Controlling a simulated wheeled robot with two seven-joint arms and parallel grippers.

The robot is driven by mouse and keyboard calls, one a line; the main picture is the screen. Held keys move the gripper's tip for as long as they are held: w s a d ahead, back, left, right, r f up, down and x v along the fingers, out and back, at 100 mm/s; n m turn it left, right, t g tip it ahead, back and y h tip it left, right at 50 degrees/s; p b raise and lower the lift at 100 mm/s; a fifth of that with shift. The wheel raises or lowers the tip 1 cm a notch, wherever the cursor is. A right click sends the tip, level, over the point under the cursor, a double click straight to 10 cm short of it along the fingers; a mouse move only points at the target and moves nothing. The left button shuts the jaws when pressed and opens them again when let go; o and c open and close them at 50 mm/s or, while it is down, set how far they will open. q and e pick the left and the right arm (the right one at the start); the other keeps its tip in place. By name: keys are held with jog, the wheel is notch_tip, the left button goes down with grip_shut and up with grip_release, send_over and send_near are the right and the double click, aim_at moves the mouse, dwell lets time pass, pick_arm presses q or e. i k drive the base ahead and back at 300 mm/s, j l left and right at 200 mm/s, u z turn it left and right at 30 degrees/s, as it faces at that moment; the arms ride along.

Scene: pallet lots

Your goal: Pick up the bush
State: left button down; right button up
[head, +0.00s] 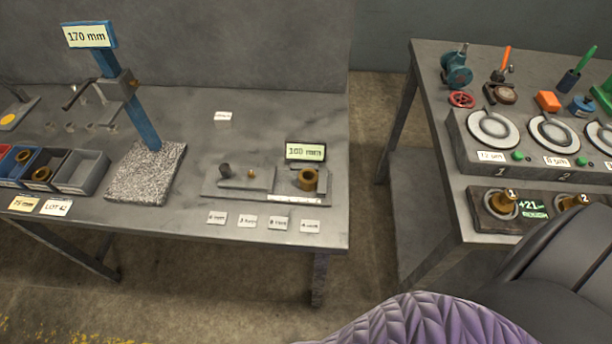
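Several brass-coloured bushes are in the head view. One bush (309,180) stands on the right part of a grey fixture plate (235,192) on the left bench, just below a small display reading what looks like 160 mm (305,152). Another brass ring (42,174) lies in a dark bin at the far left. Neither of my grippers shows in this view, so I cannot see whether either holds anything.
A blue stand (138,112) on a speckled block (146,175) carries a 170 mm sign. Small white labels lie along the left bench's front edge. A floor gap (365,150) separates the benches. Round dials (493,129) and tools fill the right bench.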

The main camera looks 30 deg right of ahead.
aim_at(311, 174)
jog(key=k+j+u, duration=0.2)
jog(key=k+j, duration=0.2)
jog(key=k+j+u, duration=0.15)
jog(key=k+j, duration=0.2)
jog(key=j, duration=0.3)
